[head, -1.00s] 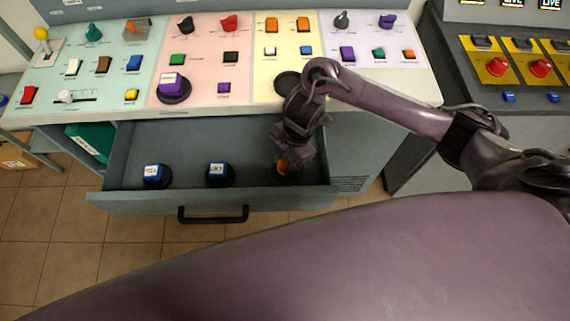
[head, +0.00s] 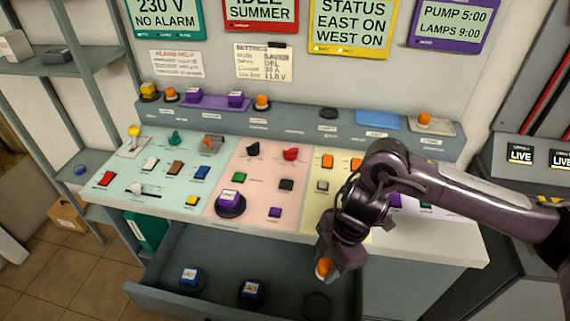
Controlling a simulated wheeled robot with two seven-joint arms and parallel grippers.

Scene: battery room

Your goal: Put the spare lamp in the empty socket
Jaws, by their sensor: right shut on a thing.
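My right gripper (head: 326,254) comes in from the right, pointing down, and is shut on an orange lamp (head: 323,268). It holds the lamp above the right end of the open drawer (head: 220,268). An empty dark ring (head: 317,304) lies in the drawer below it. A dark round spot that looks like an empty socket (head: 328,113) is on the back ledge. The yellow panel's lower part is hidden behind my right arm. My left gripper is out of view.
The sloped console (head: 180,151) carries several switches and a purple lamp (head: 229,199). The back ledge holds orange lamps (head: 262,102), purple blocks on a purple tray (head: 206,101), a blue pad (head: 377,119) and a pale tray (head: 444,127). Wall signs hang above.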

